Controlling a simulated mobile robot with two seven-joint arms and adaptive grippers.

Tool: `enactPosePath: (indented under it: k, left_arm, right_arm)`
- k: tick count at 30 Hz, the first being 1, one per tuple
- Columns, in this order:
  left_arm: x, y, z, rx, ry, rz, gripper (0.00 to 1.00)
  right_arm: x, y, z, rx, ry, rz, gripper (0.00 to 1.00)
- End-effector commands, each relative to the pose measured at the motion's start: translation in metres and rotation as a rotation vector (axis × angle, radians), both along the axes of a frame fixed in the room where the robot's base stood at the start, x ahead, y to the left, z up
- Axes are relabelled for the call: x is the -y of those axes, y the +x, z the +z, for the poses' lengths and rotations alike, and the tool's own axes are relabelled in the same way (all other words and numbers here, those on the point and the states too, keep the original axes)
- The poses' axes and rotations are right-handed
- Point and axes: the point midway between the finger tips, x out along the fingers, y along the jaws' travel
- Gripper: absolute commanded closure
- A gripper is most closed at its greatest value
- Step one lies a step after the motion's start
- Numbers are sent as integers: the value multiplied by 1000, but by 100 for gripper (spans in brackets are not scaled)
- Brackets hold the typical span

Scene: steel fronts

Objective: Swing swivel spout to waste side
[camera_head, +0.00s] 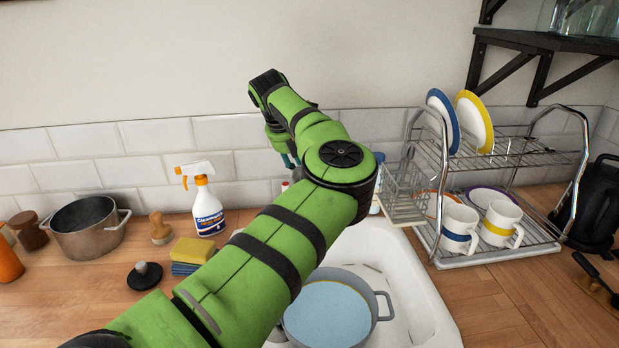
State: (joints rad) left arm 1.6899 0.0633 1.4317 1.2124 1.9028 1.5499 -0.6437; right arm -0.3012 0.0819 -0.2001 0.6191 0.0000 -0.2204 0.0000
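My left arm (290,235) reaches in from the lower left across the white sink (412,275). A grey pot (376,300) with a pale blue inside sits in the sink, partly covered by the arm. My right gripper is not in view.
A dish rack (505,160) with plates and mugs stands right of the sink. Left of it are a spray bottle (207,210), sponges (192,252), a black stopper-like disc (145,275) and a metal pot (88,230).

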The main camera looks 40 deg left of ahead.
Motion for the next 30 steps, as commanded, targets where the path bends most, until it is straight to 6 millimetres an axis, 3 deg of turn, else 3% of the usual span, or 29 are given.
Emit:
enactPosePath:
  k: [1,6,18,30]
  left_arm:
    - [-6,-3,-5,2,0,-35,100]
    - [-19,-8,-2,0,0,-164,100]
    - [-38,-13,0,-1,1,-349,100]
    - [-41,-13,1,-2,2,-375,100]
  right_arm:
    - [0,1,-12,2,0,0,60]
    - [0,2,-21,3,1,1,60]
    - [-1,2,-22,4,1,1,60]
    - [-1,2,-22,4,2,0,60]
